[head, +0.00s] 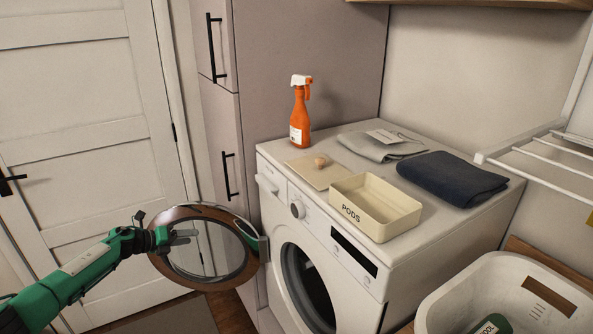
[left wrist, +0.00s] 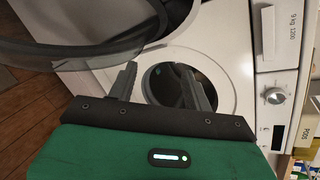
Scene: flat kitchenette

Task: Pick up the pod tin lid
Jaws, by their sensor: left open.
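The pod tin lid (head: 311,173) is a flat cream square with a small round wooden knob. It lies on top of the washing machine, left of the open cream tin marked PODS (head: 384,218). The tin also shows at the right edge of the left wrist view (left wrist: 305,134). I cannot make out the lid in that view. My left gripper (head: 190,237) is open and empty. It is well to the left of the lid and lower, over the open round washer door in the head view. In the wrist view its fingers (left wrist: 160,82) point toward the drum opening.
The washing machine (head: 340,235) has its round door (head: 180,213) swung open to the left. An orange spray bottle (head: 300,122) stands behind the lid. A grey cloth (head: 365,147) and a dark folded towel (head: 450,180) lie behind the tin. A white basket (head: 440,310) is at lower right.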

